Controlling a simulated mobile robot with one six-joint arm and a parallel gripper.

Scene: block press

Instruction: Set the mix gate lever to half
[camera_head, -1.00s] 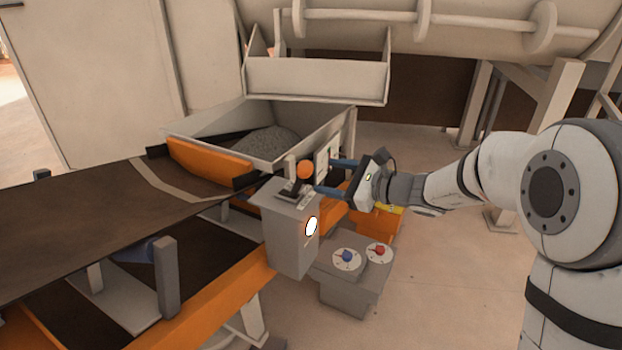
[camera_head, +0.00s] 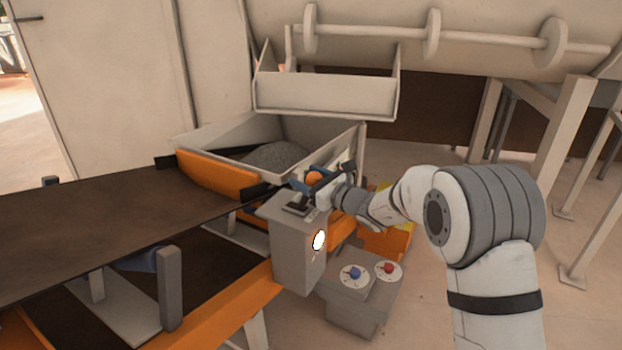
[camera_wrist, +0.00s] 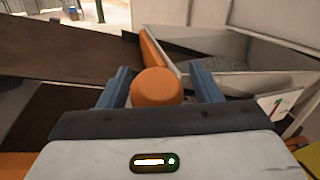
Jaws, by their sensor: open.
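The mix gate lever has an orange ball knob (camera_head: 314,179) above a dark slotted plate on top of a grey control box (camera_head: 297,247). My gripper (camera_head: 305,181) is at the knob, coming in from the right, with its jaws open. In the wrist view the orange knob (camera_wrist: 156,87) sits between the two blue fingers of my gripper (camera_wrist: 164,84), with a small gap showing on the right side. The lever's shaft is mostly hidden, so its exact setting is hard to tell.
A hopper with grey gravel (camera_head: 275,158) stands behind the box. A dark conveyor belt (camera_head: 110,220) runs to the left. A lower grey box with a blue knob (camera_head: 355,272) and a red knob (camera_head: 388,267) stands at front right. Open floor lies further right.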

